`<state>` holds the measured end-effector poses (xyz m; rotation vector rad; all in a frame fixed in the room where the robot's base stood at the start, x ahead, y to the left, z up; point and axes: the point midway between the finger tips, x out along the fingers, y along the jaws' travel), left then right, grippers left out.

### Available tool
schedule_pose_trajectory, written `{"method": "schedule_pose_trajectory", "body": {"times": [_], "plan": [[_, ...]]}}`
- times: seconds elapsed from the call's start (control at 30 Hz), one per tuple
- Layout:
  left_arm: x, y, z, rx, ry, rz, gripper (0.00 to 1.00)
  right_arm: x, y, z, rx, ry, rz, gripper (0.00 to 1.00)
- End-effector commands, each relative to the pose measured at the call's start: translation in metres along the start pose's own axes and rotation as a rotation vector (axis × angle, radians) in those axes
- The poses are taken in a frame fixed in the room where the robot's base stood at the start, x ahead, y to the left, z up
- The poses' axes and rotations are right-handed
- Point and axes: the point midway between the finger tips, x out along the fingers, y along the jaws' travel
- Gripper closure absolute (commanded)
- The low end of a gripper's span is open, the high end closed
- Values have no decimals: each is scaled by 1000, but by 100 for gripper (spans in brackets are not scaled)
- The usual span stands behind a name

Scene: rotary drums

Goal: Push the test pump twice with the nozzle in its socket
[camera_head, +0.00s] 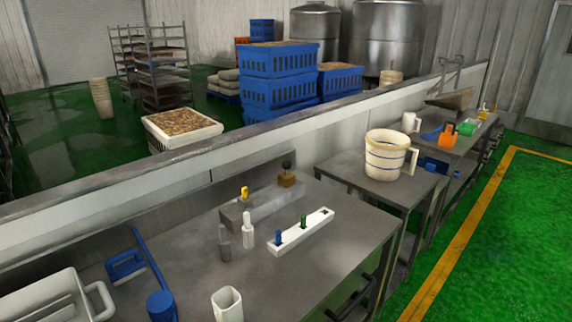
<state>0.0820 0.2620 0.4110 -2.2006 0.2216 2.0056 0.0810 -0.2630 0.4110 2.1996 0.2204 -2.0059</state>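A grey metal block (262,206) lies on the near steel table against the low wall. A small brass-coloured piece with a dark round knob (288,172) stands at its right end and may be the test pump. A small yellow piece (244,194) stands upright at its left part. It may be the nozzle, but I cannot tell whether it sits in a socket. In front lies a long white holder (290,240) with a blue piece (278,237) and a green piece (304,221) upright in it; its right end shows a dark opening. Neither of my grippers shows.
A white bottle (248,231) and a grey bottle (225,243) stand left of the holder. A white cup (228,304), a blue long-handled tool (153,275) and a white tub (42,298) are nearer. The table's right front is clear. A bucket (387,153) stands beyond.

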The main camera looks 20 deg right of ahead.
Motion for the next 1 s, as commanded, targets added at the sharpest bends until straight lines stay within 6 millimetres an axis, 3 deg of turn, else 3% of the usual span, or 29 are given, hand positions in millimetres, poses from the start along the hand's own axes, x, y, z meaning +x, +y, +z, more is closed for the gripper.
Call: {"method": "schedule_pose_trajectory", "body": {"times": [0.03,0.1,0.13,1.0], "plan": [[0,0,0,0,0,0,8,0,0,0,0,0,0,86],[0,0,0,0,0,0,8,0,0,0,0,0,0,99],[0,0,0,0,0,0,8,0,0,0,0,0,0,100],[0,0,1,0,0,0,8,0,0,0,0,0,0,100]]}}
